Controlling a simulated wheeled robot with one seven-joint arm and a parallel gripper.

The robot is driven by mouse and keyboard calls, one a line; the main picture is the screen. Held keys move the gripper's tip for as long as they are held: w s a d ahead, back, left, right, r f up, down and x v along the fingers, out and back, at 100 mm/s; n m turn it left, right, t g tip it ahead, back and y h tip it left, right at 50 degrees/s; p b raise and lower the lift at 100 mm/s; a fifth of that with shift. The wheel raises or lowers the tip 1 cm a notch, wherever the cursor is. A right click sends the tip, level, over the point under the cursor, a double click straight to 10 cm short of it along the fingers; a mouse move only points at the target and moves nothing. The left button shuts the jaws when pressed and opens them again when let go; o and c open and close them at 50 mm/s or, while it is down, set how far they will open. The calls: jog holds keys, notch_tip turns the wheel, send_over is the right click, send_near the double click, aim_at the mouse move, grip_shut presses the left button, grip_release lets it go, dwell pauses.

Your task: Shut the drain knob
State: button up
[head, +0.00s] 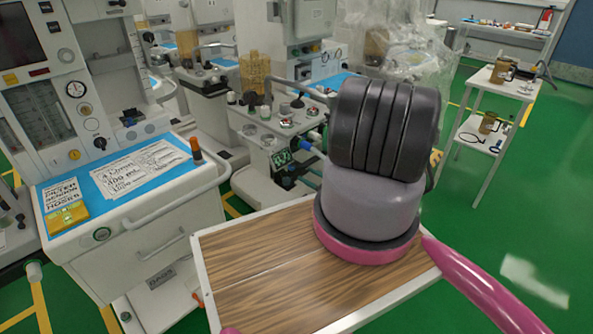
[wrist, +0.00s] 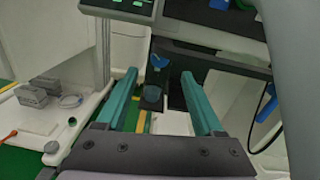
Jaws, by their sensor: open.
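My gripper (wrist: 159,74) shows in the wrist view as two teal fingers, spread apart with nothing held. Between the fingers, beyond them, is a small blue knob-like piece (wrist: 158,62), with a dark round cup-shaped part (wrist: 152,97) below it. I cannot tell for sure whether either is the drain knob, or how it is turned. Neither visibly touches a finger. In the head view my arm blocks the middle, and my gripper is hidden behind it. Blue fittings (head: 304,144) show on the cart just left of the arm.
A cart with papers on a blue mat (head: 130,176) stands at left. A white table (head: 500,88) is at right, with open green floor (head: 500,215).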

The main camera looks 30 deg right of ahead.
aim_at(291, 166)
jog(key=x, duration=0.7)
grip_shut()
